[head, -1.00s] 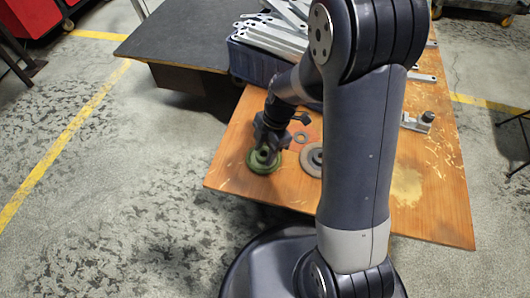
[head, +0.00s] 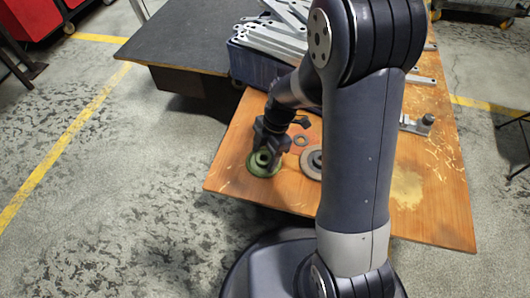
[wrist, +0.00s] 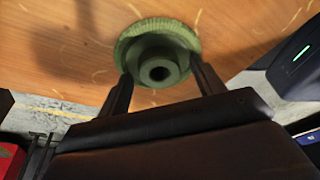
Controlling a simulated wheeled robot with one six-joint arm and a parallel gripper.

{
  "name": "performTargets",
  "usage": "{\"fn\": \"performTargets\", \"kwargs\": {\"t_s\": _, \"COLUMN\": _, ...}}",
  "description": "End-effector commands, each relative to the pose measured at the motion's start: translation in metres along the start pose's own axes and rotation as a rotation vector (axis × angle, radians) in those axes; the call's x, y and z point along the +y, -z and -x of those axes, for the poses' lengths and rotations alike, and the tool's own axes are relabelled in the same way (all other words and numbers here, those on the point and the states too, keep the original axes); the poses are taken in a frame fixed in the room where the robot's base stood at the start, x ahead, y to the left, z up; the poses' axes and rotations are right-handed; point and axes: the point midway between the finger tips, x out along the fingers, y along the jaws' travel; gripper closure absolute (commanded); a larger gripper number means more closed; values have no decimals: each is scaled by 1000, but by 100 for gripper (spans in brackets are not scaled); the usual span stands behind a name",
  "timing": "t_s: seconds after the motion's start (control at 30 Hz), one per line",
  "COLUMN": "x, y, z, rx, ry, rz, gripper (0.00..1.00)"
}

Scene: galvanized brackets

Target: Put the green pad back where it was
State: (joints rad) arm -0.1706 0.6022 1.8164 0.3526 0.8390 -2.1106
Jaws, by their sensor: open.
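The green pad (head: 259,170) is a round disc with a raised hub and a dark centre hole. It lies flat on the wooden board near its left front edge. It also shows in the wrist view (wrist: 181,37), at the top middle. My gripper (head: 264,157) is right at the pad's hub. In the wrist view my gripper (wrist: 162,82) is open, with one finger on each side of the hub. I cannot tell whether the fingers touch it.
A grey-brown disc (head: 311,164) lies just right of the pad, partly behind my arm. A flat ring (head: 300,140) lies behind them. A blue crate (head: 250,66) of metal brackets stands at the back. A metal clamp-like part (head: 418,124) lies at the right.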

Motion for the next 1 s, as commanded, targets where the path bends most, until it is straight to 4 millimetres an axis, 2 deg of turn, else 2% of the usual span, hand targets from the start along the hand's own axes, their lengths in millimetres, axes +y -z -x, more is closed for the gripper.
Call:
{"fn": "performTargets", "kwargs": {"t_s": 0.3, "x": 1, "y": 1, "z": 67, "rx": -1, "ry": -4, "rz": -1, "gripper": 36}}
{"fn": "performTargets", "kwargs": {"t_s": 0.5, "x": 0, "y": 1, "z": 104, "rx": 0, "ry": -2, "rz": -1, "gripper": 36}}
{"fn": "performTargets", "kwargs": {"t_s": 0.7, "x": 0, "y": 0, "z": 120, "rx": 0, "ry": -1, "rz": -1, "gripper": 36}}
{"fn": "performTargets", "kwargs": {"t_s": 1.0, "x": 0, "y": 0, "z": 121, "rx": 0, "ry": 0, "rz": 0, "gripper": 36}}
